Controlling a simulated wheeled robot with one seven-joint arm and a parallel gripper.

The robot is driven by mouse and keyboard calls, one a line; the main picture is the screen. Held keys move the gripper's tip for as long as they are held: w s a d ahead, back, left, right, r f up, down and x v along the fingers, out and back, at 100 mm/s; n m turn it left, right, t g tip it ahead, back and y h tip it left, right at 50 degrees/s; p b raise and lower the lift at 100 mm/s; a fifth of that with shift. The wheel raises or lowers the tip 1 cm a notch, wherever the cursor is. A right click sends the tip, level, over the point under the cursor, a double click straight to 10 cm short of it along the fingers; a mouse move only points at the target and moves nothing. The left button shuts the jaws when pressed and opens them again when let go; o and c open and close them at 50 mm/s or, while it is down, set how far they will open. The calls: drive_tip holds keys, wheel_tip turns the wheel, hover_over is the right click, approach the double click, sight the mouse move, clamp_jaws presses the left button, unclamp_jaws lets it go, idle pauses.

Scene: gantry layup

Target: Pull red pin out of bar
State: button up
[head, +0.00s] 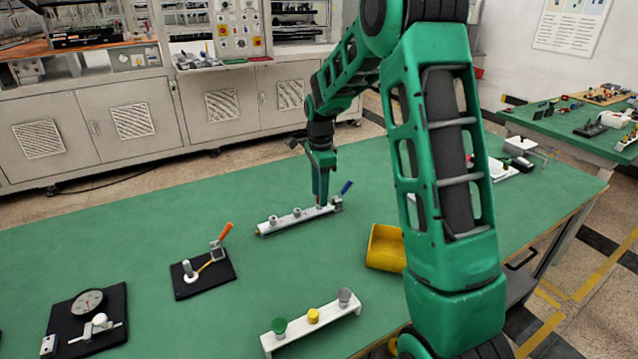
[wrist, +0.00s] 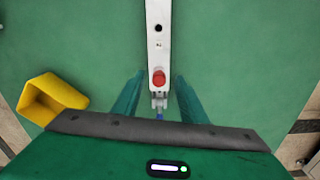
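The white bar (head: 285,222) lies on the green table under my gripper, and its near part also shows in the wrist view (wrist: 158,58). The red pin (wrist: 158,78) stands in the bar close to its end, with its round top showing. My gripper (head: 320,203) points down over that end. In the wrist view my gripper (wrist: 159,78) is open, with one finger on each side of the red pin and clear gaps to it. In the head view the fingers mostly hide the pin. How deep the pin sits cannot be seen.
A clamp with a blue handle (head: 346,187) is at the bar's right end. A yellow bin (head: 386,248) stands to the right. A white rack (head: 325,318) with coloured cups is in front. Black fixtures (head: 204,274) and a dial gauge (head: 88,303) are left.

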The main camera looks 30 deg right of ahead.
drive_tip(key=shift+f, duration=0.25)
clamp_jaws()
drive_tip(key=shift+r, duration=1.8)
idle(0.6)
drive_tip(key=shift+r, duration=1.65)
